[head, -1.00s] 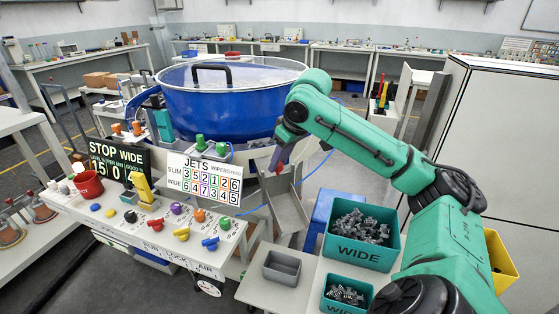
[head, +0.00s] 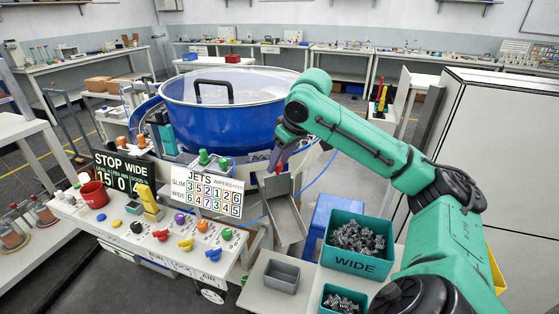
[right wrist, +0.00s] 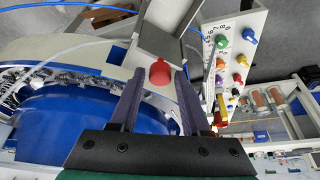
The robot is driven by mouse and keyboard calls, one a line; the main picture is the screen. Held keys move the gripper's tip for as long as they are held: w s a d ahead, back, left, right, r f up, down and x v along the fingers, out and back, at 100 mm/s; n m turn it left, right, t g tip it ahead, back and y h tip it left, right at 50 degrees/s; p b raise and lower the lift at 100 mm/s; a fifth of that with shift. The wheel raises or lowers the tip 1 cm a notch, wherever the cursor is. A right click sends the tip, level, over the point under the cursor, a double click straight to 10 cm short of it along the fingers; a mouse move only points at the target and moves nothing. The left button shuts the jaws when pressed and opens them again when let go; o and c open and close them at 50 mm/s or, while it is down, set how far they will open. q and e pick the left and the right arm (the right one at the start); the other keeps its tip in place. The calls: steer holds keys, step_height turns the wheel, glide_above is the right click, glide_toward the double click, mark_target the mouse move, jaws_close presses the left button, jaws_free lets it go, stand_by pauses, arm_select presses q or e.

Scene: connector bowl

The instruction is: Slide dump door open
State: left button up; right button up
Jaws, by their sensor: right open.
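My right gripper (head: 277,163) is at the front of the blue bowl (head: 225,112), above the grey metal chute (head: 287,212). In the right wrist view my right gripper (right wrist: 157,78) is open, with its two long dark fingers apart. A red knob (right wrist: 160,72) shows between the fingertips, in front of a grey metal plate (right wrist: 163,38). I cannot tell whether a finger touches the knob. In the head view the arm and fingers mostly hide the knob, and the dump door itself cannot be told clearly. My left gripper is out of view.
A control panel (head: 130,248) with coloured knobs and levers stands left of the chute. A teal WIDE bin (head: 355,263) of grey parts and an empty grey tray (head: 281,277) sit right of it. A blue hose curves close to the gripper. A white cabinet (head: 490,160) stands at right.

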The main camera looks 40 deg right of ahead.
steer(key=p+v, duration=0.3)
steer(key=v, duration=1.1)
steer(key=shift+r+p, duration=0.25)
steer(key=shift+p, duration=0.05)
steer(key=shift+f, duration=0.1)
